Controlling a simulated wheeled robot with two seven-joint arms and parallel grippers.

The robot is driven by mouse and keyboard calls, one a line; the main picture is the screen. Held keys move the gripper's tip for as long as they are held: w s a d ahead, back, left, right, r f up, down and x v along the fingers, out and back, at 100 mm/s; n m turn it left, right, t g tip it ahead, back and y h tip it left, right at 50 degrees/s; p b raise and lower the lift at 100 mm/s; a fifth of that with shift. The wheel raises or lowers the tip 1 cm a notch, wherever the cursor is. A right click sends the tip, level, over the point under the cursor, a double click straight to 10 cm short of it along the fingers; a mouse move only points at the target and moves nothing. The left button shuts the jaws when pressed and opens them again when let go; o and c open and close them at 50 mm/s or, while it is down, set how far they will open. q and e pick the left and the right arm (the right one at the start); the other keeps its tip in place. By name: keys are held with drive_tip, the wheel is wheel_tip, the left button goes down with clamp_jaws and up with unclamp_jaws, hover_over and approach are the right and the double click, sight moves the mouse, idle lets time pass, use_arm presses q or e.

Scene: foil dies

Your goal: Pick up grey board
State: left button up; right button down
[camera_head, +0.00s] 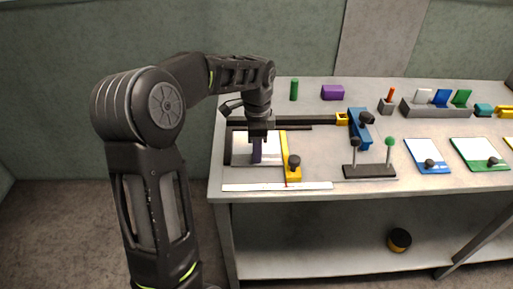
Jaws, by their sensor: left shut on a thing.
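A pale grey-white board (240,154) lies at the left end of the table, between a dark strip on its left and a yellow bar on its right. My left gripper (257,138) points down over the board. I cannot tell whether this piece is fixed to the board. The gripper hides part of the board's far side. My right gripper is not in view.
A yellow bar (289,150) with a black knob is right of the board. A white strip (275,186) lies along the front edge. A dark stand (370,172), a blue clamp (361,128) and blue-edged and green-edged boards are further right. A purple block (332,92) stands behind.

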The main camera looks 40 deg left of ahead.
use_arm(q)
clamp_jaws()
idle(0.3)
wheel_tip(320, 180, up, 10)
idle(0.5)
idle(0.5)
